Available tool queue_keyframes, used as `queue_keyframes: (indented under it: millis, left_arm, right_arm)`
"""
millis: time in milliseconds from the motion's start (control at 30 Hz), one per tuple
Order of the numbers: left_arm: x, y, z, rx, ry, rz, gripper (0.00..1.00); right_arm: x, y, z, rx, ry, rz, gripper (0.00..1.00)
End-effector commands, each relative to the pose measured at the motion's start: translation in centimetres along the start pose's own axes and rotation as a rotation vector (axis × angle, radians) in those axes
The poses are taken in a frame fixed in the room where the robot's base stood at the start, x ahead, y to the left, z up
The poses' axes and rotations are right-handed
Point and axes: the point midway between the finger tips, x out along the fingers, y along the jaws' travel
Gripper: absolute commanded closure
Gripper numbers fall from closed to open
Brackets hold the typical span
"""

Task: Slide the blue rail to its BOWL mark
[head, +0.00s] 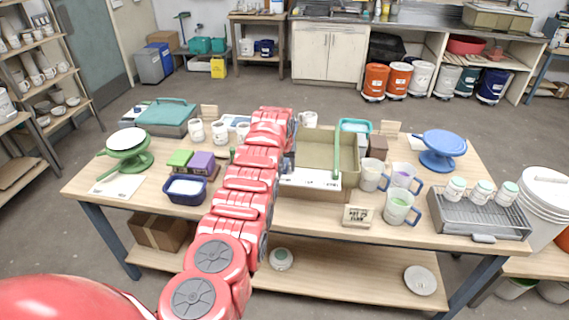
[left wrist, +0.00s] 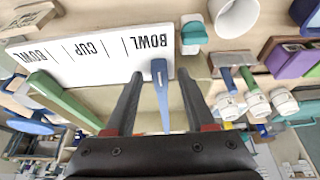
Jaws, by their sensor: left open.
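The white mark board (left wrist: 95,50) fills the upper middle of the left wrist view, lettered BOWL, CUP and BOWL with lines between. It also shows on the near side of the tan box (head: 318,190) in the head view. The blue rail (left wrist: 161,95) has its rounded end over the board's edge, by the BOWL word at the right in the wrist view. The green rail (left wrist: 62,103) lies farther left; it also shows in the head view (head: 336,156). My left gripper (left wrist: 159,76) is open, one finger each side of the blue rail, with visible gaps. My right gripper is not in view.
Mugs (head: 398,207) stand close to the right of the box. A small sign (head: 357,216) stands in front. A navy tub (head: 187,190) and a purple block (head: 201,164) lie left of my arm. A blue turntable (head: 439,150) stands farther right.

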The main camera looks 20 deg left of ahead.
Motion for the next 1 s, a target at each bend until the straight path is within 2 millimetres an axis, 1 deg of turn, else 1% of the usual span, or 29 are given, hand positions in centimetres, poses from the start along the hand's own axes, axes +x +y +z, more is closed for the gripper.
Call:
queue_keyframes:
  millis: [400,567,700,1000]
  left_arm:
    - [0.21,0.05,-0.05,0.002,0.004,-0.001,0.45]
    - [0.21,0.05,-0.03,0.002,0.003,-0.001,0.74]
    - [0.21,0.04,-0.03,0.002,0.003,-0.001,0.99]
    - [0.22,0.04,-0.02,0.002,0.003,-0.001,1.0]
  right_arm:
    - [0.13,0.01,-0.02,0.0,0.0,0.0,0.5]
    - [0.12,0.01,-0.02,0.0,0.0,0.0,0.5]
    - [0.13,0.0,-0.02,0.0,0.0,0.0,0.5]
    - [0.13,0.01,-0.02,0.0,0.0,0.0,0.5]
